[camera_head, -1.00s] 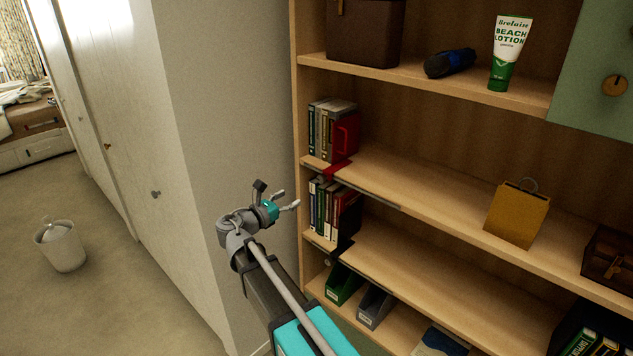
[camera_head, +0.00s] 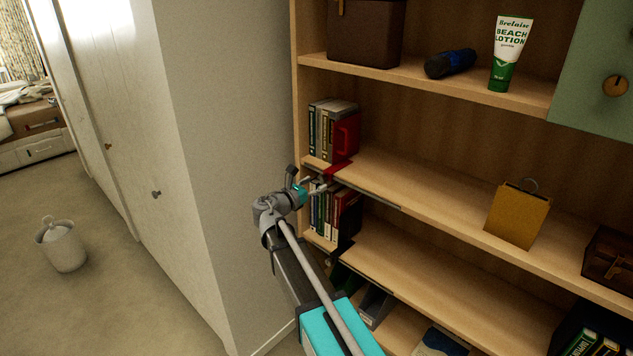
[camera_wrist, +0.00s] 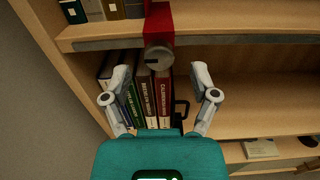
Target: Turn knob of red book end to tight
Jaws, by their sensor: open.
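The red book end (camera_head: 345,138) stands against the right side of the books on the middle shelf, and its red base laps over the shelf's front edge. In the wrist view the red book end (camera_wrist: 158,22) is at top centre. A round grey knob (camera_wrist: 159,58) with a dark slot sits at its lower front. My gripper (camera_head: 316,184) is in front of the shelf edge, close to the book end's base. In the wrist view my gripper (camera_wrist: 163,84) is open and empty, its fingers apart on either side below the knob. In the head view the knob is hard to make out.
Books (camera_wrist: 150,100) stand on the shelf below, behind my gripper, with a black book end (camera_wrist: 181,112) at their right. The shelf edge (camera_wrist: 240,40) runs across just above my fingers. A yellow bag (camera_head: 517,214) stands farther right. The shelf between is clear.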

